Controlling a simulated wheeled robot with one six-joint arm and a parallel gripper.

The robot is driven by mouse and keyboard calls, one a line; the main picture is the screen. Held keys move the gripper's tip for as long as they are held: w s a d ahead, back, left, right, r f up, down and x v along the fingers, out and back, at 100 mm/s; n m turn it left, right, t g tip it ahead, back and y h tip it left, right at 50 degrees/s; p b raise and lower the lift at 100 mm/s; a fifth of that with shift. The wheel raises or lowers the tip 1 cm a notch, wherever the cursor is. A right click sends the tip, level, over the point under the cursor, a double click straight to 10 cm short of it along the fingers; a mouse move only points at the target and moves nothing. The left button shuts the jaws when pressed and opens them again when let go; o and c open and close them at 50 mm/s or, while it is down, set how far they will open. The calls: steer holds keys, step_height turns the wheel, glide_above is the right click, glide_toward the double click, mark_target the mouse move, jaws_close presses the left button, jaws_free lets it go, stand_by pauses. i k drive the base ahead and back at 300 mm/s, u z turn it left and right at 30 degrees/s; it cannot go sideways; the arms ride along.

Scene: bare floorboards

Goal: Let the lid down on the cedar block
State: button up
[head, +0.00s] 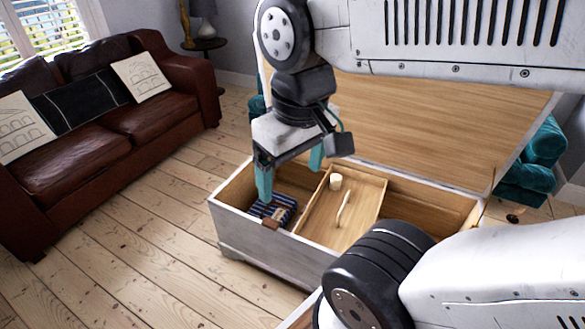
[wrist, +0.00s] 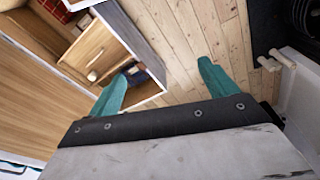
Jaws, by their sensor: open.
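The chest (head: 270,250) stands with its wooden lid (head: 430,115) raised at the back; the lid's inner face also shows in the wrist view (wrist: 35,85). A small brown block, likely the cedar block (head: 271,224), is at the chest's front left edge, by a blue striped cloth (head: 280,207). I cannot tell whether it rests on the rim or just inside. My gripper (head: 290,185) is open and empty above the chest's left compartment, its teal fingers apart.
A wooden tray (head: 335,232) in the chest's middle holds a pale cylinder (head: 336,182) and a curved light piece (head: 343,208). The right compartment is partly hidden by my arm. A brown sofa (head: 110,120) stands left, teal seating (head: 545,145) behind right. Floor between sofa and chest is clear.

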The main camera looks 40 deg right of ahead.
mark_target(466, 137)
steer(key=z, duration=1.65)
